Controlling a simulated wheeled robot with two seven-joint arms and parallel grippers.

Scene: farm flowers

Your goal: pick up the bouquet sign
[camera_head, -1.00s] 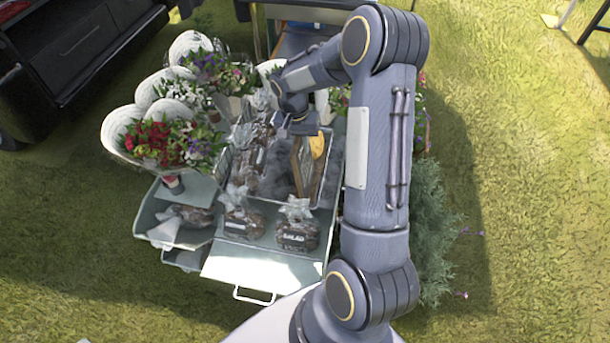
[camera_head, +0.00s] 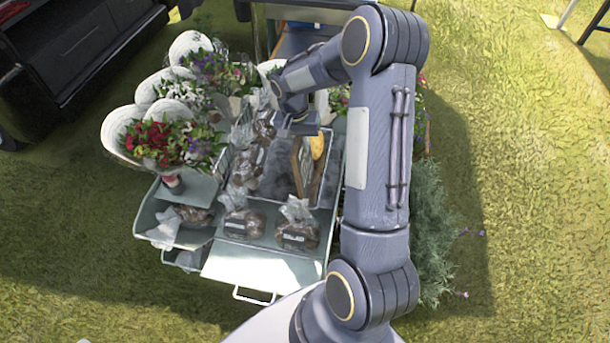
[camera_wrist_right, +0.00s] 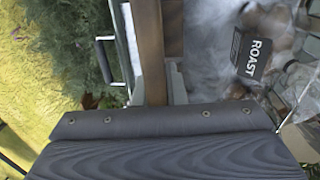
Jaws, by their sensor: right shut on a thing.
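The bouquet sign (camera_head: 300,160) is a small board with a brown wooden frame, standing upright in the metal tray of the cart. My right gripper (camera_head: 298,128) reaches down from above and is shut on the sign's upper part. The sign's face is too small to read. My left gripper is not in view.
A yellow-orange item (camera_head: 318,146) is right beside the sign. Wrapped bouquets (camera_head: 165,140) stand left; a green bush (camera_head: 432,225) grows right.

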